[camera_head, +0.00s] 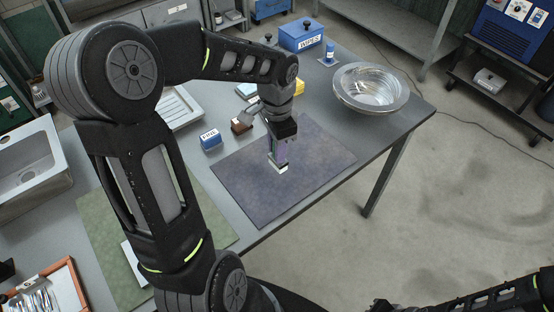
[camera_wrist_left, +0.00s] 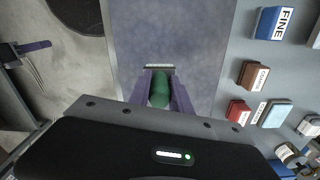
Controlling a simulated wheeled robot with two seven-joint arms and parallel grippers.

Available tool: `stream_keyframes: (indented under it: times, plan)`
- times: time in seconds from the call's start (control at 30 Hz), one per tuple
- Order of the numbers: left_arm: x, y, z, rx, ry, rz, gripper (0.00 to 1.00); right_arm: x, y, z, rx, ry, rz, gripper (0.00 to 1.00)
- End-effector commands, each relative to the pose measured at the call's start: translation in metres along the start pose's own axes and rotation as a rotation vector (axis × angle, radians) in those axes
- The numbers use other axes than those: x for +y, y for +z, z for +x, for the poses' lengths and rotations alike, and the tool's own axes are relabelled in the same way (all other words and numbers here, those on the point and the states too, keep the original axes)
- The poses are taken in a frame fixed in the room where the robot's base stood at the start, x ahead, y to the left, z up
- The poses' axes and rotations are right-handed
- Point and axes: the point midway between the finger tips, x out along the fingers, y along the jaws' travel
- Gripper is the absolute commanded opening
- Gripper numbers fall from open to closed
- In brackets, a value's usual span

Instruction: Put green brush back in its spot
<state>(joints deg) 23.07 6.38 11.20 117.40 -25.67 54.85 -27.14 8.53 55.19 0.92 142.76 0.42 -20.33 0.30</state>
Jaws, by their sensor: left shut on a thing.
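The green brush (camera_wrist_left: 160,88) sits between the two purple fingers of my left gripper (camera_wrist_left: 160,92) in the left wrist view. My left gripper (camera_head: 279,158) is shut on it above the blue-grey mat (camera_head: 320,150) in the head view. There, a pale strip shows at the brush's lower end, and the fingers hide most of its green body. I cannot tell whether its lower end touches the mat. Part of my right arm shows at the lower right of the head view; its fingers are not clear there.
A blue block marked FINE (camera_head: 210,139) and a brown block (camera_head: 241,125) stand left of the mat. A metal bowl (camera_head: 345,95) and a blue WIPES box (camera_head: 301,36) stand farther back. A sink (camera_head: 38,190) and a green mat (camera_head: 100,225) are at the left.

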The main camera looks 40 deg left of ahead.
Motion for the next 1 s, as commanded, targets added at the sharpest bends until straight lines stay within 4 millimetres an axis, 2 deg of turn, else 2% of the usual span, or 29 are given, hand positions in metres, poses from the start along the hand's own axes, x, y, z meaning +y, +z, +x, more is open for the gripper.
stream_keyframes:
  times: [0.1,0.4,0.7,1.0]
  plan:
    - [-0.001,0.000,0.009,0.000,-0.001,-0.002,0.00,0.000,0.000,-0.001,-0.001,0.001,0.000,0.00]
    - [-0.001,0.000,0.011,0.000,-0.001,-0.001,0.00,0.000,0.000,-0.001,-0.001,0.001,0.000,0.00]
    - [0.000,0.000,0.045,0.000,0.000,-0.001,0.00,-0.001,0.001,-0.005,-0.002,0.002,0.001,0.00]
    - [-0.001,0.000,0.047,0.001,-0.002,-0.001,0.00,-0.001,0.001,-0.003,-0.002,0.002,0.001,0.00]
